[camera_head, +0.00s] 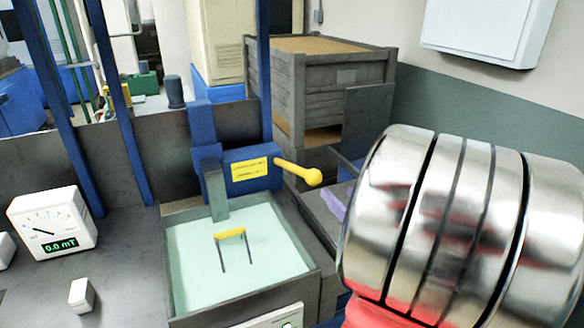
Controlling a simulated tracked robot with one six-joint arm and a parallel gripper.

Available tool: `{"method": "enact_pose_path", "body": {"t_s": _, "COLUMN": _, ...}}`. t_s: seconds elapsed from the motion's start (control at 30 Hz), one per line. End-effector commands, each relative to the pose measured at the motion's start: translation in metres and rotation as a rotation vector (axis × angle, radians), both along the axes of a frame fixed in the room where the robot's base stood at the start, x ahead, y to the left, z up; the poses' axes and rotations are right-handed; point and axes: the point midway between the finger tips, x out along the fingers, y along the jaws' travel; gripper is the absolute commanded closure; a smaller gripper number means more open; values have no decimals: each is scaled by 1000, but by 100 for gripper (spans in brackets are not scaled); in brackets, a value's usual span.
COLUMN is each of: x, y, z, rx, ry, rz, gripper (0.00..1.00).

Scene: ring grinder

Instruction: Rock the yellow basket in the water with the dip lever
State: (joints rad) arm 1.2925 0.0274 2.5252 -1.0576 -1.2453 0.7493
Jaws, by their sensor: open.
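The dip lever (298,171) is a yellow rod with a round knob. It sticks out to the right from a blue housing (246,170) with a yellow label, behind the tank. The water tank (172,272) is a dark square tub of pale green water (268,262). The yellow basket (230,233) shows as a yellow bar on two thin dark legs in the water; its lower part cannot be made out. A grey upright (214,190) stands just behind it. I cannot make out my gripper; nothing is seen touching the lever.
A large shiny banded cylinder with red below, likely my arm, fills the right front. A small lavender piece (335,203) shows beside it. A white meter (52,224) reading 0.0 mT stands left. A grey crate (345,70) stands behind. Blue posts (68,110) rise at left.

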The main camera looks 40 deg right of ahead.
Motion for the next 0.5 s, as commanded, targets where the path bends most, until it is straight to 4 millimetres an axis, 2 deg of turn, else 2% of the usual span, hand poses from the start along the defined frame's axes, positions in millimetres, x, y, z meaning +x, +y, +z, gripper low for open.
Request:
{"method": "enact_pose_path", "body": {"t_s": 0.17, "x": 4, "y": 17, "z": 1, "rx": 12, "ry": -7, "rz": 64, "gripper": 45}}
{"method": "enact_pose_path", "body": {"t_s": 0.5, "x": 9, "y": 21, "z": 2, "rx": 20, "ry": -13, "rz": 79, "gripper": 45}}
